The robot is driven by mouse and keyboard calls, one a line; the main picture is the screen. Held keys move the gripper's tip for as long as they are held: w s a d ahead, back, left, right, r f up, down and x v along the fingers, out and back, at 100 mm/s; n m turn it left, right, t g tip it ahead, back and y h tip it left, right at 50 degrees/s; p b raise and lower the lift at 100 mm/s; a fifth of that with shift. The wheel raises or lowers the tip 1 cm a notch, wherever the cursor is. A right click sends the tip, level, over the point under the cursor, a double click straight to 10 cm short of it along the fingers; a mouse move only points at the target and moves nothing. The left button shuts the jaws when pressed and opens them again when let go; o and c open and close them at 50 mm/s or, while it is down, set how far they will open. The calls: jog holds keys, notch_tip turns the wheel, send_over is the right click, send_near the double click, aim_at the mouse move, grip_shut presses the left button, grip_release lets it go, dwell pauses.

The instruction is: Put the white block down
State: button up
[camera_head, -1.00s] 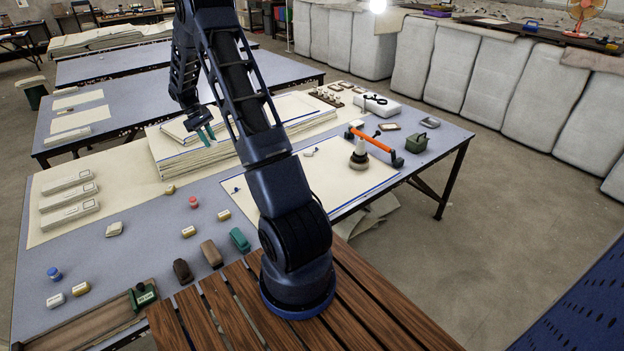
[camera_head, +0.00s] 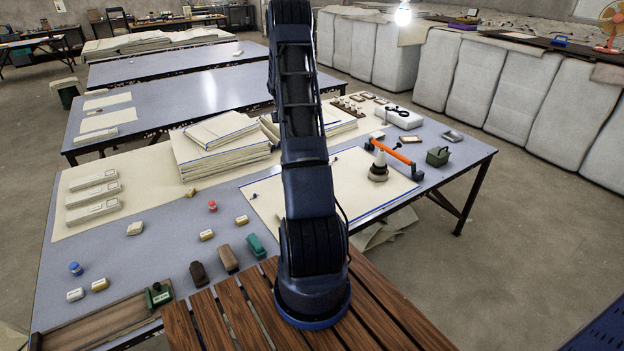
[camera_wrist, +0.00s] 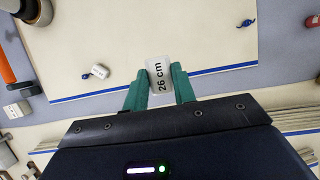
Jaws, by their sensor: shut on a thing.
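The white block (camera_wrist: 160,77), marked "26 cm", shows in the wrist view between the two green fingers of my gripper (camera_wrist: 160,84). My gripper is shut on it, with one finger against each side. Below it in the wrist view is the cream cloth with a blue edge (camera_wrist: 170,30). The same cloth (camera_head: 262,203) lies on the near table in the head view. How high the block is above it I cannot tell. In the head view my arm hides the gripper and the block.
A folded cloth stack (camera_head: 215,150) stands behind. Several small blocks lie at the table's left.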

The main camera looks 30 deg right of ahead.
notch_tip(320, 180, down, 18)
jog(key=shift+f, duration=0.25)
dwell(0.4)
jog(key=shift+f, duration=0.15)
jog(key=o, duration=0.9)
jog(key=shift+o, duration=0.2)
